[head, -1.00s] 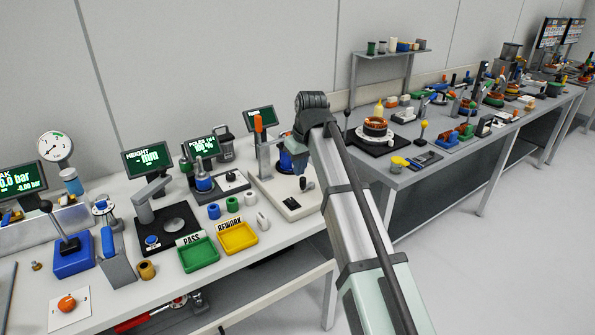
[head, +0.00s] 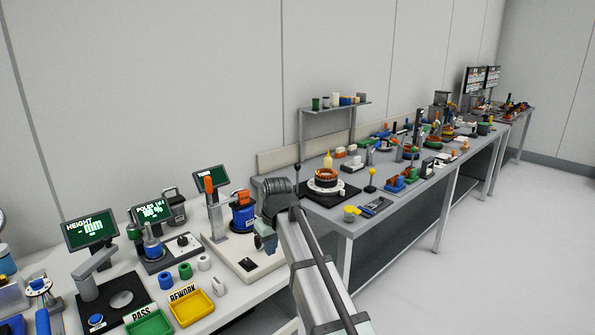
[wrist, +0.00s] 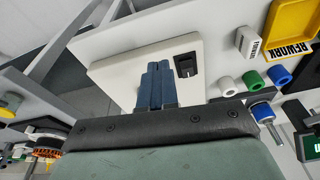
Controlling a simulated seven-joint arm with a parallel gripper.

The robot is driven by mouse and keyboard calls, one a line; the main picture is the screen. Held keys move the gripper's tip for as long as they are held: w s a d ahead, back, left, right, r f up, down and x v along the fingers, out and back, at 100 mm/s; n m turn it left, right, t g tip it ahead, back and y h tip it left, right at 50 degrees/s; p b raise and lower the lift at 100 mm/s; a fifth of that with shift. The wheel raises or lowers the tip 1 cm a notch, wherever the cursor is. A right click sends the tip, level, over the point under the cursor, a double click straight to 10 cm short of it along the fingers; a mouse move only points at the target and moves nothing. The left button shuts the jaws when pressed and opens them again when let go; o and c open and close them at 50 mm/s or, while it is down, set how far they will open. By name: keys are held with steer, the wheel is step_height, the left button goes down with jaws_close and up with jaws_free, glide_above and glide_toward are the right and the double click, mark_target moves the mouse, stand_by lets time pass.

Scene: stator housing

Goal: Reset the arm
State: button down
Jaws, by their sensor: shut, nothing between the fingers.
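My arm rises from the bottom of the head view and bends down at its end. My gripper (head: 268,245) hangs over the right part of a white base plate (head: 226,250). In the wrist view, the blue-grey fingers (wrist: 163,70) lie close together with nothing between them. The same white plate, with a black switch (wrist: 187,65), shows behind them. I cannot tell the exact height of the fingertips above it.
A blue spool-like part (head: 242,218) stands on the plate close to my gripper. Left are a yellow REWORK tray (head: 192,308) and a green PASS tray (head: 150,324). A copper-wound stator (head: 323,179) sits on the right bench. The floor at right is clear.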

steer(key=s+d+f+m+h, duration=0.1)
steer(key=s+d+f+m, duration=0.1)
steer(key=d+f, duration=0.65)
steer(key=s+d+f+m, duration=0.25)
steer(key=d+f, duration=0.35)
steer(key=f, duration=0.5)
steer(key=s+d+f+m+g, duration=0.2)
steer(key=s+d+f+m, duration=0.1)
steer(key=s+d+f, duration=1.1)
steer(key=s+f+g, duration=0.3)
steer(key=s+f, duration=0.8)
steer(key=s, duration=0.4)
steer(key=s+f+g, duration=0.3)
steer(key=s+f, duration=0.8)
steer(key=s, duration=0.3)
steer(key=shift+s+a+g+h, duration=0.15)
steer(key=shift+s+g+h, duration=0.15)
steer(key=shift+s, duration=0.05)
